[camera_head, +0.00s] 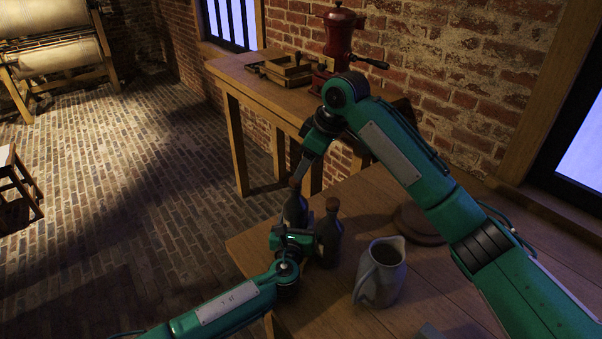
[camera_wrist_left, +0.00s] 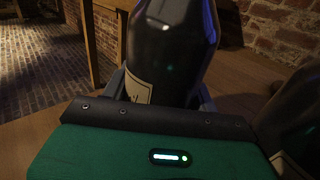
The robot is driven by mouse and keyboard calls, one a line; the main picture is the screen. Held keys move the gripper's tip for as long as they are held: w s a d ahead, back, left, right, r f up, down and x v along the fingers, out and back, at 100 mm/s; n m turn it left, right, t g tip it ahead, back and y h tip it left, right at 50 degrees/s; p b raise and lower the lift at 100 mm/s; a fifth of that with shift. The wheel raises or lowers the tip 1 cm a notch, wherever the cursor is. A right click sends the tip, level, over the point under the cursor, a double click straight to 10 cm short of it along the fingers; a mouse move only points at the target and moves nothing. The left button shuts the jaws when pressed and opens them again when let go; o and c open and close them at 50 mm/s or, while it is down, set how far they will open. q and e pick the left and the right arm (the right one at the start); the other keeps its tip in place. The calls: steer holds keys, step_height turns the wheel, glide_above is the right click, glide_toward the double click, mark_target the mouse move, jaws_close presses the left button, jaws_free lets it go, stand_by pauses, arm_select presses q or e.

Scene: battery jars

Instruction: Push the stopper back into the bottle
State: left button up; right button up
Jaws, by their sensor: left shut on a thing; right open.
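A dark glass bottle (camera_head: 294,212) stands near the far left edge of the wooden table. A brown stopper (camera_head: 294,184) shows at its top; how deep it sits I cannot tell. My left gripper (camera_head: 293,238) is shut on this bottle. In the left wrist view the bottle (camera_wrist_left: 172,45) rises between the fingers, with a pale label partly visible and its neck out of frame. My right gripper (camera_head: 300,174) points down from above, right over the stopper. It is open; its fingertips are small and dark, and whether they touch the stopper is unclear.
A second dark bottle (camera_head: 329,238) with a brown stopper stands close to the right. A grey jug (camera_head: 381,273) and a round brown wooden piece (camera_head: 418,222) are farther right on the table (camera_head: 440,285). A side table (camera_head: 236,75) behind bears a red grinder (camera_head: 338,38).

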arm_select(q)
steer(key=o, duration=1.5)
steer(key=shift+c, duration=0.2)
arm_select(e)
steer(key=v, duration=0.7)
arm_select(q)
steer(key=shift+s, duration=0.15)
steer(key=s, duration=0.4)
steer(key=s+a, duration=0.1)
steer(key=s, duration=0.4)
steer(key=s+a, duration=0.1)
steer(key=s, duration=0.3)
steer(key=shift+s+a, duration=0.1)
steer(key=shift+s, duration=0.1)
